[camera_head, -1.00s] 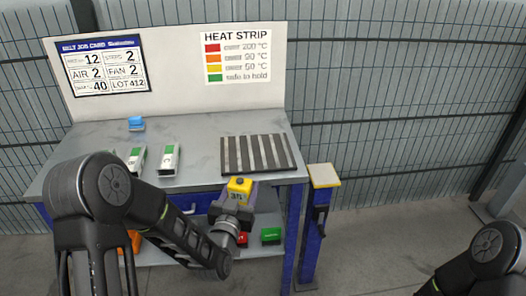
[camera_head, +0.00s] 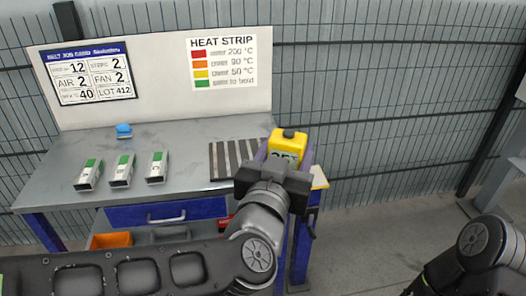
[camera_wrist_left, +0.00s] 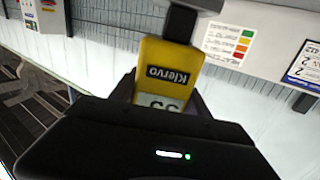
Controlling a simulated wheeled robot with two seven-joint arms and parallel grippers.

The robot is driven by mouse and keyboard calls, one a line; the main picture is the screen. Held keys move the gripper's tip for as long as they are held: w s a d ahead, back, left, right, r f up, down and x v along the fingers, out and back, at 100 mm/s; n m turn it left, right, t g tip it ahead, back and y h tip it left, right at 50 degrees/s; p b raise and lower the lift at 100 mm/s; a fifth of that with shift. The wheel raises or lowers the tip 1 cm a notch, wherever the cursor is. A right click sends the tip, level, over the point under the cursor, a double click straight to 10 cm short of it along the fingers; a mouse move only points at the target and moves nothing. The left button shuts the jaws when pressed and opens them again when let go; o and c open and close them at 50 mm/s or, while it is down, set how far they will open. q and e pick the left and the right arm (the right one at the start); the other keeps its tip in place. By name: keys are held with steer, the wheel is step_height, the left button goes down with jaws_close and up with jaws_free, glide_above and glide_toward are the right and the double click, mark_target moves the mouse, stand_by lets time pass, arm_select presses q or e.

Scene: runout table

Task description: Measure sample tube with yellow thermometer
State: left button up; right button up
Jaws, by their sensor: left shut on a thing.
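My left gripper (camera_head: 278,178) is shut on the yellow thermometer (camera_head: 288,138) and holds it upright above the right end of the table. The thermometer has a grey display with dark digits that I cannot read surely. In the left wrist view the thermometer (camera_wrist_left: 168,72) fills the middle and shows the name Klervo. Three short silver sample tubes with green patches, a left one (camera_head: 88,176), a middle one (camera_head: 121,171) and a right one (camera_head: 157,168), lie side by side on the table, apart from the gripper. My right gripper is out of view.
A dark slatted rack (camera_head: 226,160) lies at the table's right, partly behind my left arm. A small blue object (camera_head: 124,131) sits at the back. A yellow-topped post (camera_head: 318,178) stands beside the table. An orange bin (camera_head: 110,240) is below. The table's middle is clear.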

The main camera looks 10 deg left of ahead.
arm_select(q)
steer(key=s+d+r+m+h, duration=0.1)
steer(key=s+d+r+h, duration=0.1)
steer(key=s, duration=0.4)
steer(key=s+d+r+m+h, duration=0.1)
steer(key=s+d+r+h, duration=0.1)
steer(key=s, duration=0.4)
steer(key=shift+s+d+r+m+g+h, duration=0.25)
steer(key=shift+d+r+m+g+h, duration=0.15)
steer(key=shift+d+r, duration=0.6)
steer(key=shift+d+f, duration=0.1)
steer(key=shift+f, duration=0.05)
